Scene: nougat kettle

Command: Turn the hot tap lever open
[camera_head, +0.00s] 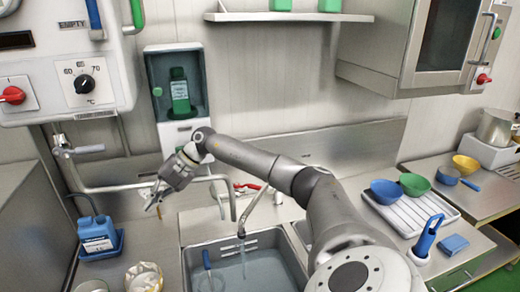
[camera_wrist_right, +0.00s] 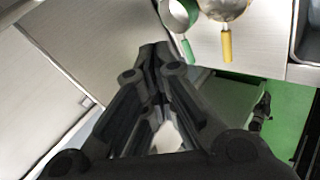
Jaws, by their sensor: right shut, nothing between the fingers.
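A small red lever (camera_head: 248,186) shows at the back of the sink, just behind my right arm and partly covered by it. I take it for the hot tap lever; its exact angle is hard to tell. A slanted metal spout (camera_head: 254,203) stands close to it, with a thin stream below over the water-filled sink (camera_head: 215,238). My right gripper (camera_head: 152,206) is to the left of the lever, clear of it, above the counter left of the sink. It is shut and empty; its closed fingers fill the middle of the right wrist view (camera_wrist_right: 153,50). My left gripper is not in view.
A blue jug (camera_head: 98,232) stands left of the sink. A wall pipe (camera_head: 120,188) runs behind my gripper. A white drying rack (camera_head: 408,212) with bowls is at right. In the wrist view, green-handled (camera_wrist_right: 187,50) and yellow-handled (camera_wrist_right: 227,46) utensils lie near the top.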

